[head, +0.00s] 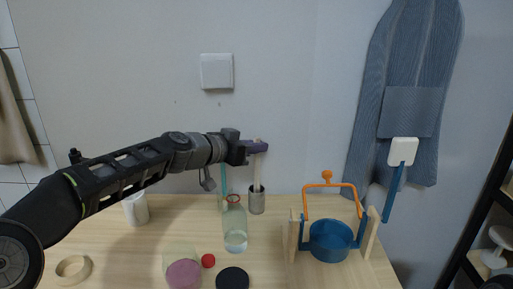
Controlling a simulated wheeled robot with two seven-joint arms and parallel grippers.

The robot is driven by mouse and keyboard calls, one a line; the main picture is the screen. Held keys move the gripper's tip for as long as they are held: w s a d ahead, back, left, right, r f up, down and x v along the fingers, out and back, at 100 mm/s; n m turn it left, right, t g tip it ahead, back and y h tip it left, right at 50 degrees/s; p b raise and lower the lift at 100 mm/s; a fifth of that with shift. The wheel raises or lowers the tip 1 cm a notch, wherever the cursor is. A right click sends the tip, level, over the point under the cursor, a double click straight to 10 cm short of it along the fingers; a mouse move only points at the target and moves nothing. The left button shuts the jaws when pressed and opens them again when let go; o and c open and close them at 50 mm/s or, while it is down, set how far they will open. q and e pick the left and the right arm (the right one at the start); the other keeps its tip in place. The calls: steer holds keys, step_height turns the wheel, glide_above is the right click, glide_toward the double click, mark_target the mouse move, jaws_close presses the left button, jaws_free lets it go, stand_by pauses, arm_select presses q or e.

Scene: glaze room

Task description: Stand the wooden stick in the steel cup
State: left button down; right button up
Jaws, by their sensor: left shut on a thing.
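The steel cup (257,203) stands upright toward the back of the wooden table, just right of the glass bottle. The stick hangs nearly upright below the fingers. Its lower end is at the cup's mouth in the picture; I cannot tell how deep it is inside. My right gripper is not in view.
A clear bottle (235,228) stands close left of the cup. A white cup (136,209) is farther left. A blue pot with an orange handle (330,240) sits in a wooden frame at right. Jar lids and a wooden ring (73,268) lie in front.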

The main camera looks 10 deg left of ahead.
arm_select(q)
steer(key=c, duration=1.5)
jaws_free()
steer(key=shift+o, duration=0.2)
steer(key=b+v, duration=0.4)
steer(key=v, duration=0.3)
steer(key=shift+s+r, duration=0.15)
steer(key=shift+s, duration=0.2)
steer(key=shift+a, duration=0.1)
